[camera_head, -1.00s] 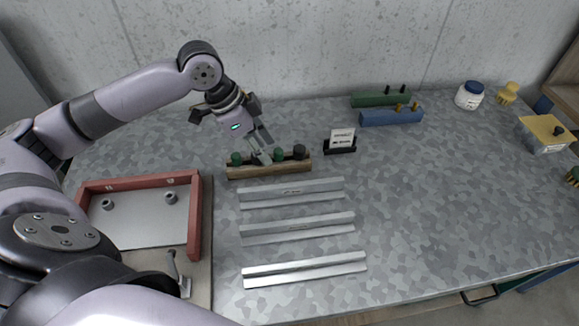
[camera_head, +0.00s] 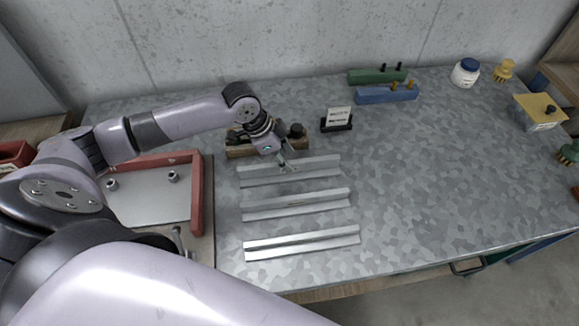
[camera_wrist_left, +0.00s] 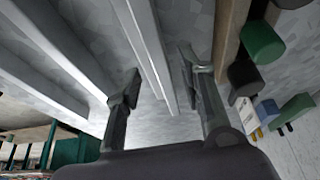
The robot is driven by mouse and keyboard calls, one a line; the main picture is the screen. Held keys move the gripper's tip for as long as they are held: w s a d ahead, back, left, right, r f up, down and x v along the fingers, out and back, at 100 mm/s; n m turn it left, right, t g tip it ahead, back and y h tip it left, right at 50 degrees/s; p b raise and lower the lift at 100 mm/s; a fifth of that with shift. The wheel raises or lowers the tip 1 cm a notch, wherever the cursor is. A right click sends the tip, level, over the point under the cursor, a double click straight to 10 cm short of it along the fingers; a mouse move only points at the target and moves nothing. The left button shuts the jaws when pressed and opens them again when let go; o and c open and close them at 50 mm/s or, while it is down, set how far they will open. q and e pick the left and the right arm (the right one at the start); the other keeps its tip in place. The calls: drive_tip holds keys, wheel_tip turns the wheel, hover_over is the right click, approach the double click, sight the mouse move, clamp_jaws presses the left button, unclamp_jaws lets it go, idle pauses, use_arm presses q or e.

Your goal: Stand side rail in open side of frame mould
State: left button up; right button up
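The frame mould (camera_head: 197,205) is red-walled on a board at the left, with its near side open; my arm hides part of it. Three long silver rails lie apart on the table: a far one (camera_head: 318,164), a middle one (camera_head: 300,205) and a near one (camera_head: 302,242). My left gripper (camera_head: 286,166) is over the far rail, pointing down. In the left wrist view its fingers (camera_wrist_left: 157,75) are open, one on each side of a rail (camera_wrist_left: 148,40); contact cannot be told. My right gripper is not in view.
A wooden block with dark and green knobs (camera_head: 240,151) stands just behind the far rail. A small sign (camera_head: 338,118), a green block (camera_head: 376,76) and a blue block (camera_head: 386,95) stand farther back. The table's right middle is clear.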

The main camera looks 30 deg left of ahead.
sight(289, 162)
use_arm(q)
drive_tip(key=x, duration=0.3)
drive_tip(key=shift+w+d+f+p, duration=0.1)
drive_tip(key=shift+w+f+p, duration=0.05)
drive_tip(key=shift+f+p, duration=0.15)
drive_tip(key=shift+r, duration=0.1)
clamp_jaws()
idle(0.4)
